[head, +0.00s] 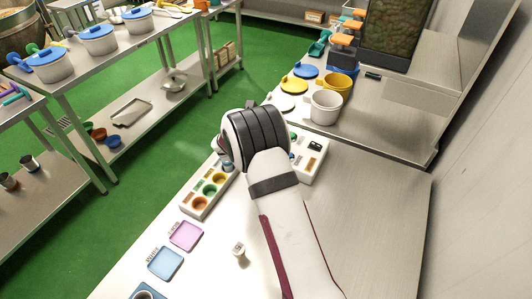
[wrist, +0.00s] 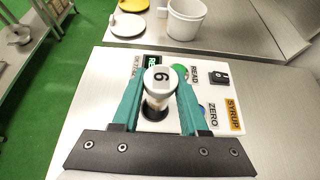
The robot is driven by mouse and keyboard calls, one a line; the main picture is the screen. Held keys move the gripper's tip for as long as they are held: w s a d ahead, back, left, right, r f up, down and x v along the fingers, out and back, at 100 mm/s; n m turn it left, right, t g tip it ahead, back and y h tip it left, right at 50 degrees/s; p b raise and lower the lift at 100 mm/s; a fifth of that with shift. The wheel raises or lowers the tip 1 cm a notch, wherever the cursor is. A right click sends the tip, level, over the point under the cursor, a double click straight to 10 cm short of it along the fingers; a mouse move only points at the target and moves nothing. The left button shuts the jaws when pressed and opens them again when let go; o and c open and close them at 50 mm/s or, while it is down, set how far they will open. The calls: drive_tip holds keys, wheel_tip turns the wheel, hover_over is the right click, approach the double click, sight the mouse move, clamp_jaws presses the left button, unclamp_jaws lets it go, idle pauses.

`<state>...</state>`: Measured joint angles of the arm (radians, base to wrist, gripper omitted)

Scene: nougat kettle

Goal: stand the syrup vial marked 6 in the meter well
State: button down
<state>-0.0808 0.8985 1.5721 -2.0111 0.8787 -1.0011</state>
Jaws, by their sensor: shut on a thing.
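The syrup vial marked 6 (wrist: 160,79) has a white cap with a black 6, seen from above in the wrist view. My gripper (wrist: 161,92) is shut on it, with a teal finger on each side. The vial's lower end is over the dark round meter well (wrist: 153,112) in the white meter (wrist: 205,98); I cannot tell whether it is inside the well or just above it. The meter also shows in the head view (head: 313,165), partly behind my arm, which hides the gripper's fingers and the held vial there.
The meter carries a green button, a black switch and an orange SYRUP label. In the head view, a rack with coloured wells (head: 192,208) stands left of my arm. Another white-capped vial (head: 239,250) stands nearer, by pink (head: 186,236) and blue trays (head: 165,264). Pots (head: 325,107) stand behind.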

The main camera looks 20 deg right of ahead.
drive_tip(key=shift+w+d+f, duration=0.15)
drive_tip(key=shift+w+f, duration=0.05)
drive_tip(key=shift+w, duration=0.1)
drive_tip(key=shift+f, duration=2.65)
drive_tip(key=shift+f, duration=0.6)
drive_tip(key=c, duration=0.7)
unclamp_jaws()
drive_tip(key=v, duration=1.1)
